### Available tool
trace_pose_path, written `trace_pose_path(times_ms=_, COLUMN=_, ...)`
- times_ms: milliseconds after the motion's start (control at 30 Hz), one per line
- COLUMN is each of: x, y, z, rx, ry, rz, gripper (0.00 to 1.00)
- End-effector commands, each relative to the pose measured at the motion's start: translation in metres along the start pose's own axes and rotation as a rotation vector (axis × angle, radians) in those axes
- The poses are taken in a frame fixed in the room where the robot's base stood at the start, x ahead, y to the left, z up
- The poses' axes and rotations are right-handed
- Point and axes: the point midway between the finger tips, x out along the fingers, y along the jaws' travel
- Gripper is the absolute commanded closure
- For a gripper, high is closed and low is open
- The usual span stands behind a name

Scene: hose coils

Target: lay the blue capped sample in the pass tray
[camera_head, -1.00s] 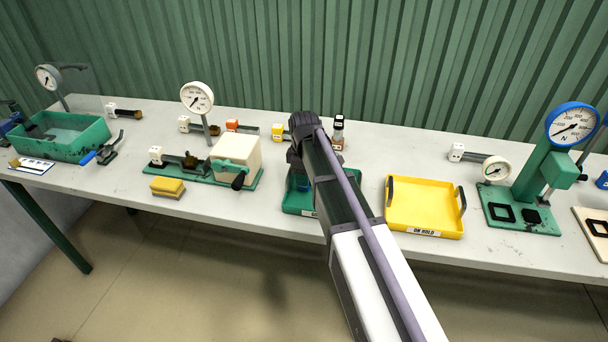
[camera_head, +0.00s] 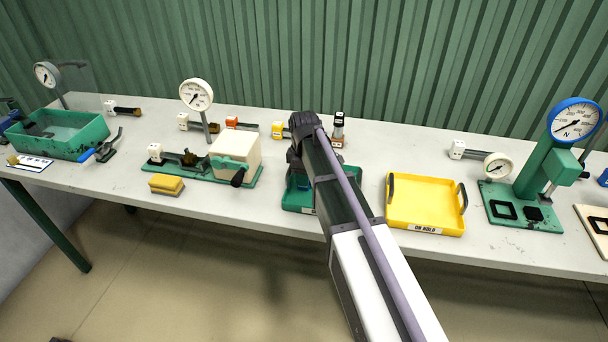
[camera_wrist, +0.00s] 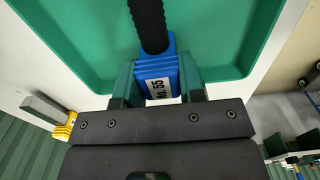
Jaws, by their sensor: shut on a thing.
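In the wrist view, my gripper (camera_wrist: 156,84) is shut on the blue capped sample (camera_wrist: 157,66). Its blue cap carries a white label reading "No. 55", and a black ribbed hose length extends from it over the green tray. The green pass tray (camera_wrist: 85,40) lies beneath the hose; whether the sample touches it I cannot tell. In the head view the green tray (camera_head: 292,203) stands at the bench front, mostly hidden behind my arm.
A yellow "ON HOLD" tray (camera_head: 425,205) stands right of the green tray.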

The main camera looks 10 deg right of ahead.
Motion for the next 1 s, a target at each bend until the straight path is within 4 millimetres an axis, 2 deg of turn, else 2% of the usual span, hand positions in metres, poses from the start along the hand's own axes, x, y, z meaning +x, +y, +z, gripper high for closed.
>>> trace_pose_path(times_ms=167, x=-0.0002, y=-0.0001, z=0.0, rx=0.0, ry=0.0, rz=0.0, gripper=0.92)
trace_pose_path(times_ms=200, x=-0.0002, y=-0.0001, z=0.0, rx=0.0, ry=0.0, rz=0.0, gripper=0.61)
trace_pose_path(times_ms=500, x=-0.0002, y=-0.0001, z=0.0, rx=0.0, ry=0.0, rz=0.0, gripper=0.34)
trace_pose_path(times_ms=1000, x=-0.0003, y=-0.0001, z=0.0, rx=0.0, ry=0.0, rz=0.0, gripper=0.34)
